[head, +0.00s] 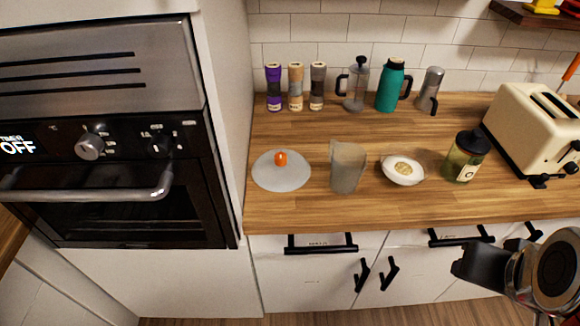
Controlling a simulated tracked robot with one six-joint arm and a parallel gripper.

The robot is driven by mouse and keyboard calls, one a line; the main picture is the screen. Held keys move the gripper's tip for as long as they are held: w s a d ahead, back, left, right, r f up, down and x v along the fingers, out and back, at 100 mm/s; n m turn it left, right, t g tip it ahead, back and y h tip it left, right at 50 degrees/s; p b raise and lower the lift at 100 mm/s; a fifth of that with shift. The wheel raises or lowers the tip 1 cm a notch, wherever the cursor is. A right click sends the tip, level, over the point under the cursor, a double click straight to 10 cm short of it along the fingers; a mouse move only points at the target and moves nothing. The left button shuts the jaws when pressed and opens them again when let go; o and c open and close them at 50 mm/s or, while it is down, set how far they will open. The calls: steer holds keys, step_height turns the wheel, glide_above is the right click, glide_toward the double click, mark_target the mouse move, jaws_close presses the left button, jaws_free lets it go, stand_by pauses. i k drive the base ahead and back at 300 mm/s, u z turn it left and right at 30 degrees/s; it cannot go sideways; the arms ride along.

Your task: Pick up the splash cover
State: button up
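The splash cover (281,175) looks like a flat, round, pale grey disc with an orange knob in its middle. It lies on the wooden worktop (380,212) at the left end, near the front edge. My gripper (463,268) is at the lower right, in front of the drawers and well to the right of the cover. It is apart from the cover. Its dark end points left, and I cannot make out a gap between the fingers.
A grey cup (347,168) stands just right of the cover. Further right are a white bowl (403,170), a dark-lidded jar (464,157) and a cream toaster (535,125). Several containers line the back wall. An oven (110,130) stands left. Drawer handles (320,244) stick out below the worktop.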

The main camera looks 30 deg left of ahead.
mark_target(270, 176)
steer(key=k, duration=1.15)
steer(key=u, duration=1.45)
steer(key=i, duration=1)
steer(key=z, duration=0.05)
